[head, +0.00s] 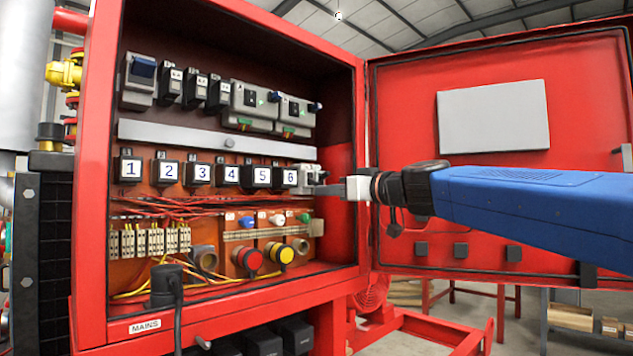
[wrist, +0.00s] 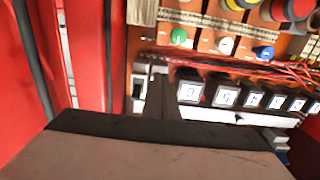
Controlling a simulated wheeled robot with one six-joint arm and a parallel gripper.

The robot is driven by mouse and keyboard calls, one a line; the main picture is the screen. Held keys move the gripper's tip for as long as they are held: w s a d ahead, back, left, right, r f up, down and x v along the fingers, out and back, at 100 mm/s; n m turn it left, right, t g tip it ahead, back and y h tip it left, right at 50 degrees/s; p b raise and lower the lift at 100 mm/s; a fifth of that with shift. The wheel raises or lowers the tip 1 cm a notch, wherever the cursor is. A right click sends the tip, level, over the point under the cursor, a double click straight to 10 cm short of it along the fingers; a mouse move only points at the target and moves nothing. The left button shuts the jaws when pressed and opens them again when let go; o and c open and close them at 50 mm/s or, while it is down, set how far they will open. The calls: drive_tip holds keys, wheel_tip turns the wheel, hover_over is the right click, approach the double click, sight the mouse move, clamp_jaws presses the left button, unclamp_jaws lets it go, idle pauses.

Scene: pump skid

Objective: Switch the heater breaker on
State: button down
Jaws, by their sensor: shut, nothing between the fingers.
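A middle row of black breakers numbered 1 to 6 runs across the open red cabinet, with breaker 6 (head: 290,178) at its right end. It also shows, upside down, in the wrist view (wrist: 190,92). A grey unit (head: 305,170) sits just right of breaker 6. No label reading "heater" is legible, so I cannot tell which is the heater breaker. My gripper (head: 322,188) reaches in from the right, its shut, empty fingertips at the grey unit. In the wrist view my gripper (wrist: 160,98) partly hides that area; contact cannot be told.
The open red door (head: 500,180) stands behind my blue arm on the right. Above the row are a grey rail (head: 180,135) and more switches, including a blue-handled one (head: 141,75). Below are red wires (head: 190,206), coloured knobs and red and yellow buttons. The cabinet's right wall edge is close to my gripper.

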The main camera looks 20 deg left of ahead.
drive_tip(key=shift+w+a+r, duration=0.1)
drive_tip(key=shift+a+r, duration=0.05)
drive_tip(key=shift+r, duration=0.4)
drive_tip(key=shift+a, duration=0.2)
drive_tip(key=v, duration=0.7)
drive_tip(key=shift+f, duration=0.4)
idle(0.6)
